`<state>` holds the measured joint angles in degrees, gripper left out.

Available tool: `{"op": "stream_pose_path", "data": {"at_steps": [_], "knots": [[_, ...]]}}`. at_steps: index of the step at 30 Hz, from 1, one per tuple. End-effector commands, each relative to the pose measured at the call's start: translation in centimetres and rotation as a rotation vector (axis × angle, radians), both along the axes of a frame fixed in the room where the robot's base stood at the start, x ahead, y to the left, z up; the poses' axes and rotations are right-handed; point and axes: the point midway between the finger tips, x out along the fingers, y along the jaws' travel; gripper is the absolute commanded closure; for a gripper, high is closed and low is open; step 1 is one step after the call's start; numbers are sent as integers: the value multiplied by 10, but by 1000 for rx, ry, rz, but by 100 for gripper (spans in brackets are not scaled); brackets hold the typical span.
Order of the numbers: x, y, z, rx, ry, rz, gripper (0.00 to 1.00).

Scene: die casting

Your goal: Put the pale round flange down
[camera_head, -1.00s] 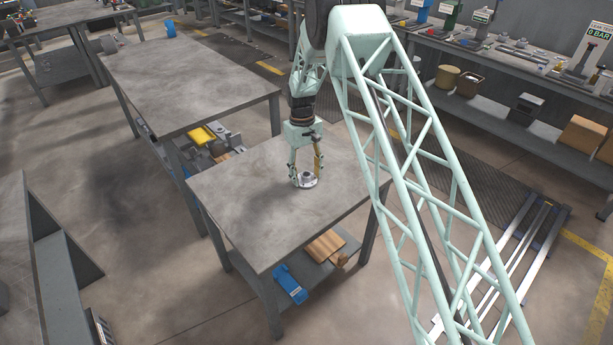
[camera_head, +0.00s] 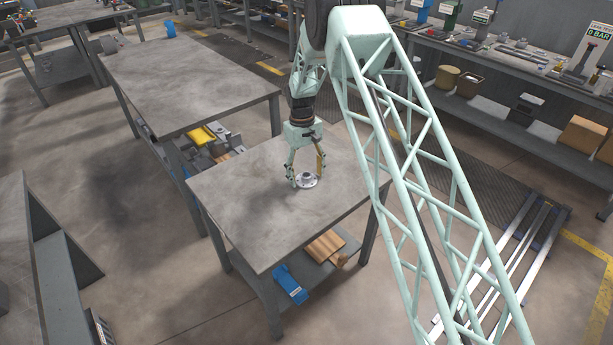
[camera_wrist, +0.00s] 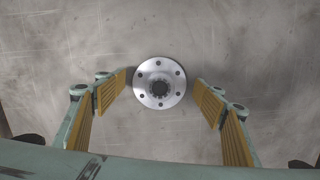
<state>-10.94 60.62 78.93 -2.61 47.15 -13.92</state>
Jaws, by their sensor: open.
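The pale round flange (camera_head: 306,181) lies flat on the top of the near grey table (camera_head: 256,205). In the wrist view the flange (camera_wrist: 160,83) shows its ring of bolt holes and toothed central bore. My gripper (camera_head: 306,180) is open above and around it. In the wrist view my gripper's yellow-padded fingers (camera_wrist: 160,100) stand to the left and right of the flange, with a clear gap on both sides.
The rest of the near tabletop is bare. A blue part (camera_head: 290,284) and a wooden block (camera_head: 325,246) lie on the near table's lower shelf. My lattice arm crosses the right side.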

Motion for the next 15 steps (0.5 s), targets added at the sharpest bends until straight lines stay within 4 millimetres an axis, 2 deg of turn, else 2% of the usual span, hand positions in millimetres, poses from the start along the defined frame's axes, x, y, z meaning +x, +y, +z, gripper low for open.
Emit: {"op": "stream_pose_path", "data": {"at_steps": [8,15], "knots": [[2,1,17,1,-2,0,37],[6,3,48,0,-3,0,37]]}}
